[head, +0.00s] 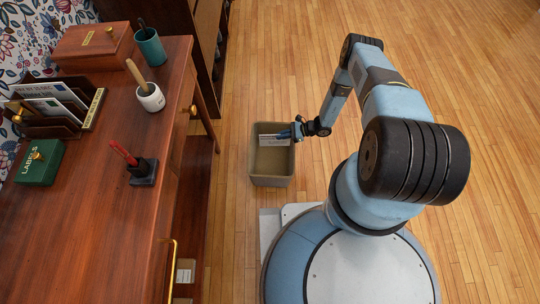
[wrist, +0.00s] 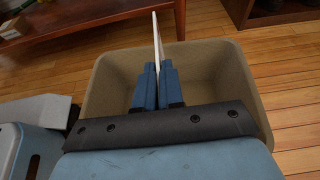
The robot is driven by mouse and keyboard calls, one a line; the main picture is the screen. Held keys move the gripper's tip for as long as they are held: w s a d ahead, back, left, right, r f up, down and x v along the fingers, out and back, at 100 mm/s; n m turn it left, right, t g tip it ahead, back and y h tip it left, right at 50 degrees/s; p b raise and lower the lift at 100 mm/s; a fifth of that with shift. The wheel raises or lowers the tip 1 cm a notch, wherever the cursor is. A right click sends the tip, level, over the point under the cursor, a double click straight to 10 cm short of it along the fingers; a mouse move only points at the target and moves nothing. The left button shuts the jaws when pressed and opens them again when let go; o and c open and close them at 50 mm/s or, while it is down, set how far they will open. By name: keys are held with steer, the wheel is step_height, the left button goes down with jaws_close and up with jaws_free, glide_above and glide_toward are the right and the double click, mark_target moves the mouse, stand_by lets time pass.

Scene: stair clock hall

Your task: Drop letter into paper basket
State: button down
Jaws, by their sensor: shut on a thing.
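The letter (head: 268,140) is a white sheet or envelope held by my gripper (head: 291,135) over the paper basket. In the wrist view the letter (wrist: 157,45) is seen edge-on, upright between the blue fingers of my gripper (wrist: 157,75). The paper basket (head: 272,182) is a beige, open-topped bin on the wooden floor, beside the desk. In the wrist view its rim (wrist: 235,70) surrounds the fingers below. The part of the basket's inside that shows looks empty; the fingers and wrist hide some of it.
The wooden desk (head: 95,215) stands at left with a letter rack (head: 60,110), a teal cup (head: 150,46), a white pot (head: 150,97), a green box (head: 40,162) and a wooden box (head: 93,42). The floor (head: 470,95) at right is clear.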

steer(key=c, duration=1.2)
jaws_free()
steer(key=v, duration=1.3)
steer(key=shift+d, duration=0.4)
